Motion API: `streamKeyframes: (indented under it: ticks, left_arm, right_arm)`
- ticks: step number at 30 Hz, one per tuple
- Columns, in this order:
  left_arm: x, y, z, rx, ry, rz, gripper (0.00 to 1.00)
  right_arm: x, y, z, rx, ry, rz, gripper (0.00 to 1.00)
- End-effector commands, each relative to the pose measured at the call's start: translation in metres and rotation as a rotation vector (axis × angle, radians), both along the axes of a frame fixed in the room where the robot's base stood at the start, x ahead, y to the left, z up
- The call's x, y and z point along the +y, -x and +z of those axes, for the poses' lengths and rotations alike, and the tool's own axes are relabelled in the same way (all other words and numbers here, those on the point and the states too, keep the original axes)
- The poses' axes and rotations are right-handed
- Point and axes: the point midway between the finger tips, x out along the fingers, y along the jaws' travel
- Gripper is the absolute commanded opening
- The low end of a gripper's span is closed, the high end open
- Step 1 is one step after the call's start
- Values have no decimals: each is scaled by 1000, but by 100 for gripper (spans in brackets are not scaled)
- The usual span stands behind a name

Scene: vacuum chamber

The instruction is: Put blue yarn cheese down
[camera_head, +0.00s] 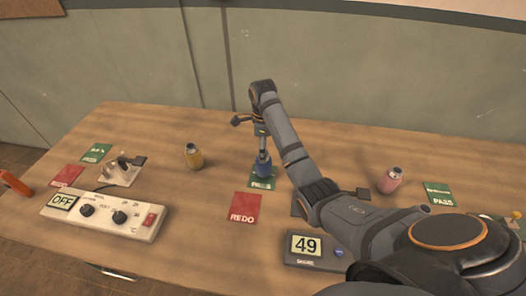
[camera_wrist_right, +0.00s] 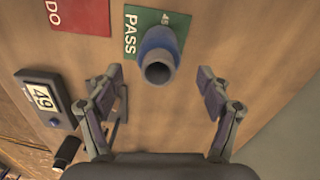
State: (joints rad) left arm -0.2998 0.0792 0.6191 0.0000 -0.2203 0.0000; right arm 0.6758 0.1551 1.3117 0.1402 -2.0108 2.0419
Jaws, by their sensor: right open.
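A blue bottle-shaped thing (camera_head: 263,168) with a grey neck, which I take for the blue yarn cheese, stands on a green PASS card (camera_head: 262,184) near the middle of the table. In the right wrist view the blue thing (camera_wrist_right: 158,50) shows its open round mouth, with the PASS card (camera_wrist_right: 136,30) under it. My right gripper (camera_wrist_right: 160,76) is open, its fingers spread apart on either side of the blue thing's mouth and not touching it. In the head view the right gripper (camera_head: 263,146) is just above the blue thing and partly blends with it. My left gripper is not in view.
A red REDO card (camera_head: 245,208) lies beside the PASS card. A white control box (camera_head: 105,214) reading OFF and a dark display (camera_head: 310,250) reading 49 are near the front.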

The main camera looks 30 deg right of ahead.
Motion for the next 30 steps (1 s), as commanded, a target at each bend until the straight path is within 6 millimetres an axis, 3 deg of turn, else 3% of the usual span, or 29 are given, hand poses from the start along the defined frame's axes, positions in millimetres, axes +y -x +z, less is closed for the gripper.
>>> streamKeyframes:
  ticks: [1, 6, 24, 30]
  left_arm:
    - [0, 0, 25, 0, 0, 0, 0]
    - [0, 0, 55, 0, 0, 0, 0]
    - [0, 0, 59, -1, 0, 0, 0]
    - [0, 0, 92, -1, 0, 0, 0]
  right_arm:
    - [0, 0, 26, 0, 0, 0, 78]
    - [0, -1, 56, 0, 0, 0, 78]
    - [0, -1, 60, 0, 0, 0, 78]
    - [0, -1, 93, 0, 0, 0, 78]
